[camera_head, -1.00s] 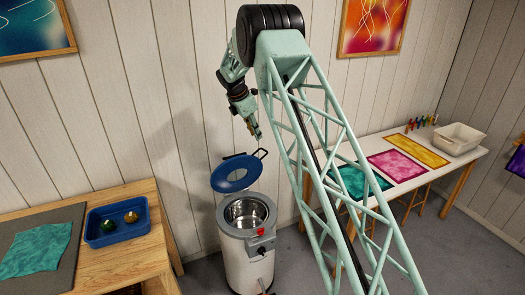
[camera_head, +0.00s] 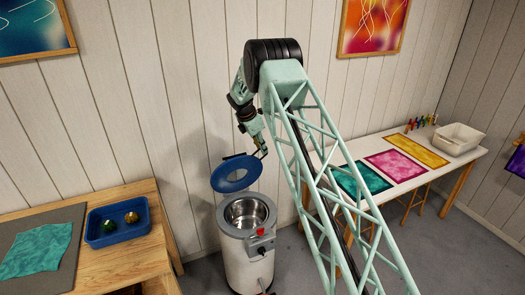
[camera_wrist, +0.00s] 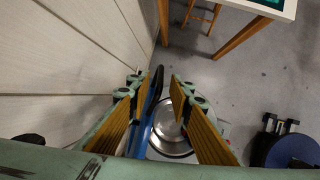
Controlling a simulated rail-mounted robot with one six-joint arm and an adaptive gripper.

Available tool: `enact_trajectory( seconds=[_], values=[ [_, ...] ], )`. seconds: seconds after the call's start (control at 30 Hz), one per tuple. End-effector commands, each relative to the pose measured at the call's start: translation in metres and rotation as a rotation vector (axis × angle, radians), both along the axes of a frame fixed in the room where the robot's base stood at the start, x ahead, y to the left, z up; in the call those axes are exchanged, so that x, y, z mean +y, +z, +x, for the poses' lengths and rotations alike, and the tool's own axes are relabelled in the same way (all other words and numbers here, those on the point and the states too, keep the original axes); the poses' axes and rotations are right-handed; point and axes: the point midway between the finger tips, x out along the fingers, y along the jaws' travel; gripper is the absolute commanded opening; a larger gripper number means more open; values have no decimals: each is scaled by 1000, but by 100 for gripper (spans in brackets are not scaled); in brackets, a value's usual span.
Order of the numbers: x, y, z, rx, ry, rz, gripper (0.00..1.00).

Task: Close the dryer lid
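The dryer (camera_head: 240,268) is a white upright cylinder with a grey top and an open steel drum (camera_head: 246,212). Its round blue lid (camera_head: 234,180) stands raised and tilted at the back, with a black handle on its upper right side. My gripper (camera_head: 262,154) is beside the lid's upper right edge, close to the handle. In the wrist view my gripper (camera_wrist: 156,86) is open, its two tan-padded fingers apart. The lid (camera_wrist: 146,108) shows edge-on between them, with the drum (camera_wrist: 172,132) beyond. I cannot tell whether the fingers touch the handle.
A wooden table (camera_head: 115,263) with a blue tray (camera_head: 91,237) stands left of the dryer. A white table (camera_head: 412,184) with coloured cloths and a pale bin (camera_head: 459,139) stands at the right. The plank wall is close behind the lid.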

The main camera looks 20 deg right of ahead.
Motion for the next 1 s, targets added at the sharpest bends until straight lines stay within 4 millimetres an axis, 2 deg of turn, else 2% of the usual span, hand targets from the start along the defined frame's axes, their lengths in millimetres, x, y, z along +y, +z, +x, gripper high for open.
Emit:
enact_trajectory(
  seconds=[0.23,0.63,0.87,1.0],
  values=[
    [-5,-13,4,-1,0,0,20],
    [-6,-17,4,-1,0,0,20],
    [-6,-17,4,-1,0,0,0],
    [-6,-17,4,-1,0,0,0]
  ],
)
